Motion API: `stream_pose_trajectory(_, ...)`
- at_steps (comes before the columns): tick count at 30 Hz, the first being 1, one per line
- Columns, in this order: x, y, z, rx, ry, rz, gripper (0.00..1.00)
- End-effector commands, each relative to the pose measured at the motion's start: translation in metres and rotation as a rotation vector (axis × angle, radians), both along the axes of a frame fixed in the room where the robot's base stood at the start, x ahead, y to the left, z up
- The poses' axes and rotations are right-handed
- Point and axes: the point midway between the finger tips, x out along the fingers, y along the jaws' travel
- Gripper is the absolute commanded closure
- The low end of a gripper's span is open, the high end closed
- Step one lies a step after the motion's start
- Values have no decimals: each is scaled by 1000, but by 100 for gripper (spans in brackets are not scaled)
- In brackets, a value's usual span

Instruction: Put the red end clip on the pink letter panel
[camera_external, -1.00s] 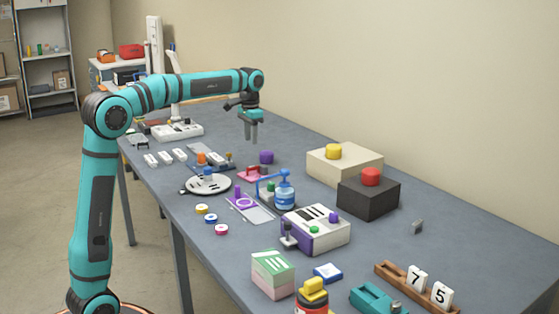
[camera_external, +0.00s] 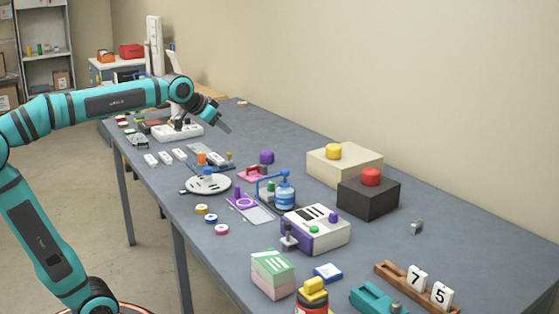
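My gripper (camera_external: 224,127) is in the air over the far part of the table, tilted with its fingers pointing down to the right. The fingers are too small to tell whether they are apart, and I see nothing clearly held. Small red items (camera_external: 122,119) lie at the far left end of the table. I cannot make out which one is the red end clip.
A white device (camera_external: 178,133) stands below my wrist. Several white blocks (camera_external: 165,156), a round white scale (camera_external: 208,186) and a blue bottle stand (camera_external: 285,194) fill the middle. Cream (camera_external: 345,170) and black (camera_external: 368,200) button boxes stand at the right. The table's back strip is mostly clear.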

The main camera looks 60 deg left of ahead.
Motion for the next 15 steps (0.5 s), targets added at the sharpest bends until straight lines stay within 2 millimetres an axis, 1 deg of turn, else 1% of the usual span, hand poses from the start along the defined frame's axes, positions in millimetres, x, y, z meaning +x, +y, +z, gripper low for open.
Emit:
stream_pose_trajectory(1,-15,-7,3,0,-46,-5,65)
stream_pose_trajectory(7,-62,-27,13,-8,-224,-17,65)
stream_pose_trajectory(15,-129,-49,16,-31,-465,-40,65)
